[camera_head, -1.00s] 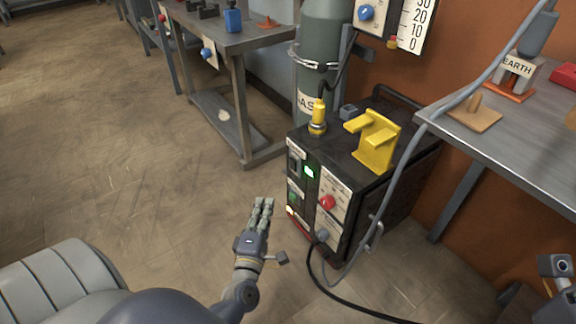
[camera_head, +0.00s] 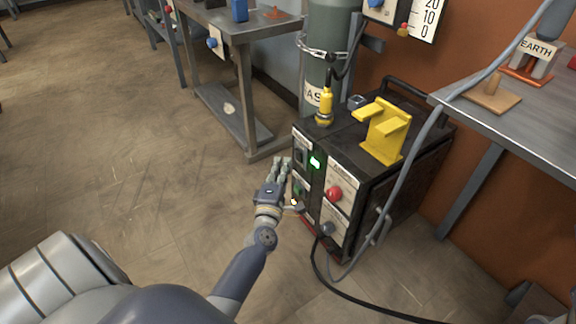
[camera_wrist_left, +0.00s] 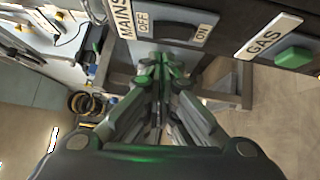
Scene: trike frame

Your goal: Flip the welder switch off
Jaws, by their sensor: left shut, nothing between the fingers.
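The welder (camera_head: 365,205) is a black box with labelled front panels. Its mains switch (camera_head: 301,157) is at the upper left of the front. In the left wrist view the mains switch plate (camera_wrist_left: 172,22) reads MAINS, with OFF at left and ON at right; a dark rocker shows low on it. My left gripper (camera_head: 282,162) is shut and empty, just left of the welder front. In the left wrist view my left fingertips (camera_wrist_left: 160,66) are together just below the plate and overlap its lower edge; contact cannot be told. My right gripper's fingers are not in view.
A green light (camera_head: 315,163), a red knob (camera_head: 334,194) and a cable plug (camera_head: 327,228) are on the welder front. A yellow holder (camera_head: 385,135) stands on top. A gas cylinder (camera_head: 327,40) is behind. A metal bench (camera_head: 480,130) is at right. Floor at left is clear.

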